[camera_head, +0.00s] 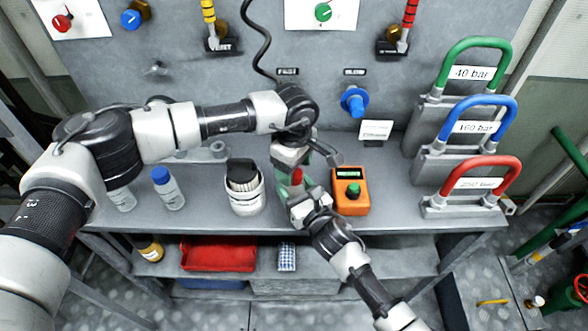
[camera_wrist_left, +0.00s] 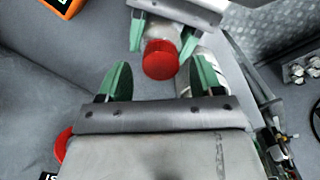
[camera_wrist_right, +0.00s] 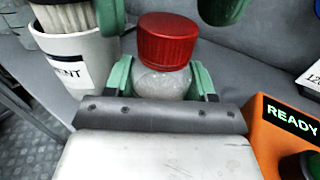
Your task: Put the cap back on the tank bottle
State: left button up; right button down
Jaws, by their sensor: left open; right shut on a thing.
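The tank bottle (camera_wrist_right: 161,82) is pale and translucent, and my right gripper (camera_head: 306,201) is shut on it over the workbench. The red cap (camera_wrist_right: 166,40) sits on top of the bottle, upright; whether it is screwed tight cannot be told. The cap also shows in the head view (camera_head: 297,176) and in the left wrist view (camera_wrist_left: 161,59). My left gripper (camera_wrist_left: 158,66) is open, close to the cap, with its green fingers apart on either side in that view. Its fingers also show at the top of the right wrist view (camera_wrist_right: 166,10). The arms partly hide the bottle in the head view.
An orange device (camera_head: 350,194) with a green knob stands close on the right. A white cup with brushes (camera_head: 244,192) stands left. A blue-capped bottle (camera_head: 168,189) is further left. Red, blue and green handles (camera_head: 480,175) stand at the right end. The bench's front edge is near.

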pick_arm(q)
jog(key=shift+r, duration=1.45)
jog(key=shift+c, duration=0.5)
jog(key=n, duration=0.4)
jog(key=shift+r, duration=0.4)
jog(key=n, duration=0.2)
jog(key=r+n, duration=0.1)
jog(key=n, duration=0.4)
jog(key=shift+r+n, duration=0.3)
jog(key=shift+r, duration=0.05)
jog(key=n, duration=0.2)
jog(key=r+n, duration=0.1)
jog(key=n, duration=0.1)
jog(key=shift+f, duration=0.1)
